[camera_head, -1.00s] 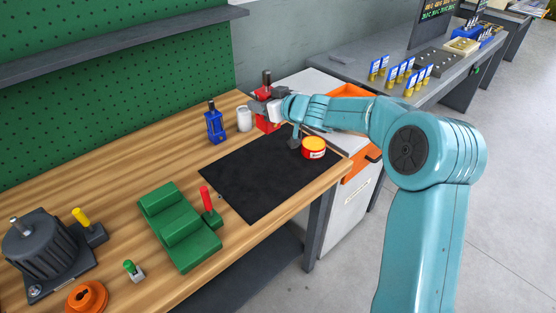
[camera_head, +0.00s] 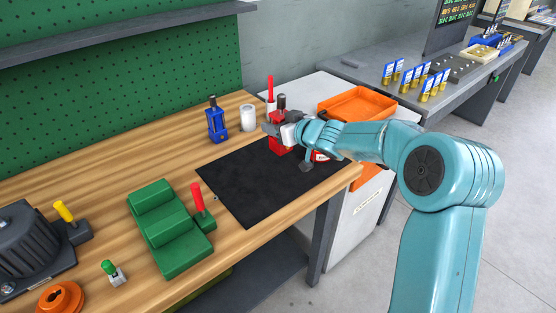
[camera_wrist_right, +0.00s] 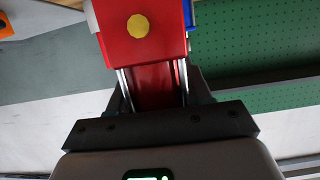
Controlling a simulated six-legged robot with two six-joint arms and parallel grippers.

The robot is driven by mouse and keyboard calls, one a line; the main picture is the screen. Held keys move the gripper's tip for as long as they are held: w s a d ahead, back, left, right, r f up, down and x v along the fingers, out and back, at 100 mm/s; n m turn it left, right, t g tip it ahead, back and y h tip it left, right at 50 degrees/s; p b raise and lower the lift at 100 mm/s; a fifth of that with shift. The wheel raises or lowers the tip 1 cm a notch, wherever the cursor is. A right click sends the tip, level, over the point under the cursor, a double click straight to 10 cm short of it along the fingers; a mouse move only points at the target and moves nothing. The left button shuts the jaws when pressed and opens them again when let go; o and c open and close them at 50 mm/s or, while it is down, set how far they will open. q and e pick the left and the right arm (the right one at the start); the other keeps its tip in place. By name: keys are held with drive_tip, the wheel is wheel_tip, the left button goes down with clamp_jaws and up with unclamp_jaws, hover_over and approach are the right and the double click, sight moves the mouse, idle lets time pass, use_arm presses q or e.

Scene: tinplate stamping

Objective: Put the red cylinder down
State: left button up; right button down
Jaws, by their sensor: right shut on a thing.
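The red cylinder (camera_head: 280,145) is a red block-shaped body with a dark top, near the back right corner of the black mat. My right gripper (camera_head: 280,130) is shut on it, and the arm reaches in from the right. In the right wrist view the red body (camera_wrist_right: 152,84) lies between the two fingers, and a wider red end with a yellow spot shows beyond them. I cannot tell whether its base touches the surface. My left gripper is not in view.
The black mat (camera_head: 250,187) is mostly clear. A white can (camera_head: 248,118), a blue cylinder (camera_head: 216,124) and an upright red stick (camera_head: 270,88) stand near. A red tin (camera_head: 320,156) is mostly hidden behind my arm. A green stepped block (camera_head: 165,235) is at the front left.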

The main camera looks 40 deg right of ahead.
sight(277, 147)
drive_tip(key=shift+f, duration=0.75)
wheel_tip(277, 147, down, 6)
drive_tip(key=b, duration=0.2)
drive_tip(key=shift+d+r+b, duration=0.1)
drive_tip(key=shift+r+b, duration=0.05)
drive_tip(key=shift+b, duration=0.2)
drive_tip(key=shift+w+f, duration=0.15)
drive_tip(key=shift+f, duration=0.25)
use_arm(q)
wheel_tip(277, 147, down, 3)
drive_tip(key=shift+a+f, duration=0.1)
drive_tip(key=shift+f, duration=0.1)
use_arm(e)
drive_tip(key=shift+r, duration=0.1)
drive_tip(key=shift+r, duration=0.1)
drive_tip(key=shift+f, duration=0.3)
drive_tip(key=shift+c, duration=2.4)
unclamp_jaws()
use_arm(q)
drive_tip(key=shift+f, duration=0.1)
